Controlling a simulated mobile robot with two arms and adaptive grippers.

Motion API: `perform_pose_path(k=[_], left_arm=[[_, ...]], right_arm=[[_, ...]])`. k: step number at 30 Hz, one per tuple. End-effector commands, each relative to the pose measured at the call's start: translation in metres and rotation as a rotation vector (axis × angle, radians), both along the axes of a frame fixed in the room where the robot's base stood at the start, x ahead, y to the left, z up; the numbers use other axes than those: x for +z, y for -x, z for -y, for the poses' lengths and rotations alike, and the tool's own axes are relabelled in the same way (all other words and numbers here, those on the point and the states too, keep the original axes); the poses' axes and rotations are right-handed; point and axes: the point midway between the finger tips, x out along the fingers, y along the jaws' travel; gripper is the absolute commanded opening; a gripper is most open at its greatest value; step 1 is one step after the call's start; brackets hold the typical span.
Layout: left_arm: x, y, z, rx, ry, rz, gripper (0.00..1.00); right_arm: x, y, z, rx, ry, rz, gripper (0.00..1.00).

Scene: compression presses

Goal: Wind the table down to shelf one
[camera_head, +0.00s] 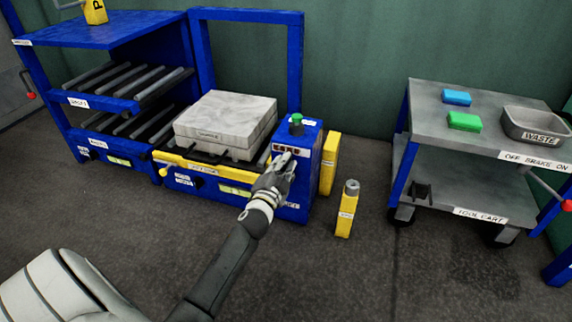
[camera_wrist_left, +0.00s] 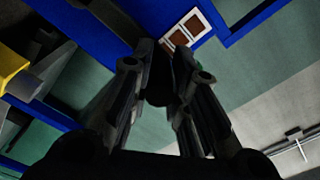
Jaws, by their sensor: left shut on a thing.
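The lift table (camera_head: 195,164) has a yellow front edge and carries a thick grey stone-like slab (camera_head: 222,122). It stands low, near the height of the lower roller shelf (camera_head: 100,147) of the blue rack; I cannot tell whether they are level. A blue control box (camera_head: 308,160) with a green-topped button (camera_head: 296,121) and dark red display windows (camera_head: 287,150) stands at its right. My left gripper (camera_head: 281,170) is at the box's front. In the left wrist view its fingers (camera_wrist_left: 158,88) are closed around a dark knob-like part (camera_wrist_left: 157,92), mostly hidden. My right gripper is not in view.
The rack's upper roller shelf (camera_head: 110,103) is empty. A yellow post-like object (camera_head: 347,208) stands on the floor right of the box. A grey tool cart (camera_head: 455,185) with green and blue blocks and a waste tray (camera_head: 538,124) is at right.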

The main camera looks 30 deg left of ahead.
Motion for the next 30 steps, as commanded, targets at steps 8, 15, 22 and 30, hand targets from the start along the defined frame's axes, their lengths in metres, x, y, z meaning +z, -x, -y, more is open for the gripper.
perform_pose_path(k=[8,15,22,30], left_arm=[[0.0,0.001,-0.007,0.012,0.007,0.001,0.0],[0.0,0.001,-0.007,0.014,0.006,-0.001,0.32],[-0.004,0.009,-0.004,0.012,0.007,-0.007,0.41],[-0.003,0.052,0.012,0.005,0.008,-0.004,0.41]], right_arm=[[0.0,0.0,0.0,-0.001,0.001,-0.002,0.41],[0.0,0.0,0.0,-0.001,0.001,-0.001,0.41],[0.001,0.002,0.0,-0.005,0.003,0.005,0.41],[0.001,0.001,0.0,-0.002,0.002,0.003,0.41]])
